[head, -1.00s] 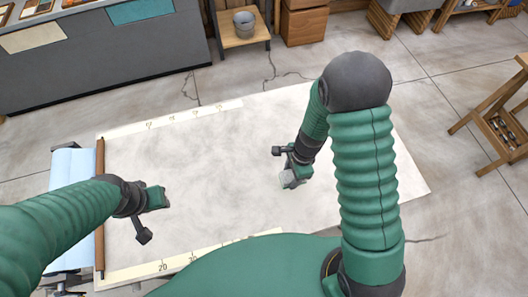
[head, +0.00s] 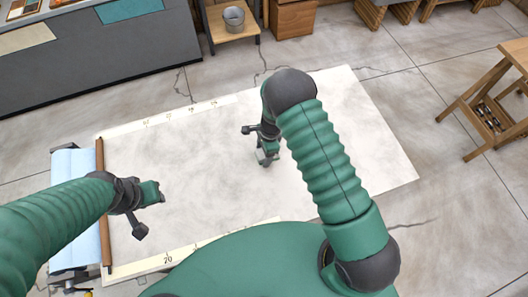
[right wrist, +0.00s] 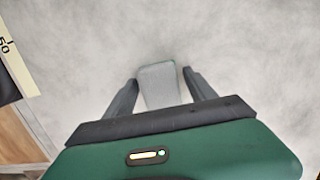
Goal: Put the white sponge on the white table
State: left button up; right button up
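The white table (head: 215,170) is a broad pale top with ruler strips along its long edges. My right gripper (head: 268,157) is low over its right half. In the head view the sponge is small and hard to make out. I cannot tell if it touches the tabletop. My left gripper (head: 145,205) is over the table's left end with no object seen in it.
A light blue roll (head: 75,190) and a brown wooden bar (head: 103,200) are at the table's left end. A grey counter (head: 95,65), a small stand with a bucket (head: 234,18) and a wooden rack (head: 490,105) stand beyond. The middle of the tabletop is clear.

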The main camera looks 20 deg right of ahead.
jog(key=shift+o, duration=0.3)
jog(key=shift+w+a, duration=0.1)
jog(key=shift+a, duration=0.35)
jog(key=shift+d+r, duration=0.1)
jog(key=shift+r, duration=0.1)
jog(key=r, duration=0.2)
jog(key=d+r, duration=0.1)
jog(key=r, duration=0.1)
jog(key=d+r+b, duration=0.1)
jog(key=r, duration=0.1)
jog(key=shift+w+r, duration=0.1)
jog(key=shift+r, duration=0.1)
pick_arm(q)
jog(key=f, duration=0.1)
jog(key=b, duration=0.1)
jog(key=f, duration=0.1)
jog(key=shift+a+f+b, duration=0.25)
jog(key=shift+f+b, duration=0.05)
jog(key=shift+f, duration=0.05)
pick_arm(e)
jog(key=s+d+r+n+t+h, duration=0.1)
jog(key=s+d+r+n+t, duration=0.1)
jog(key=s+r+n, duration=1.2)
jog(key=s+n, duration=0.1)
jog(key=n, duration=0.3)
jog(key=shift+d+r+t+h, duration=0.2)
jog(key=shift+r+t+h, duration=0.1)
jog(key=shift+t+h, duration=0.1)
pick_arm(q)
jog(key=shift+w, duration=0.1)
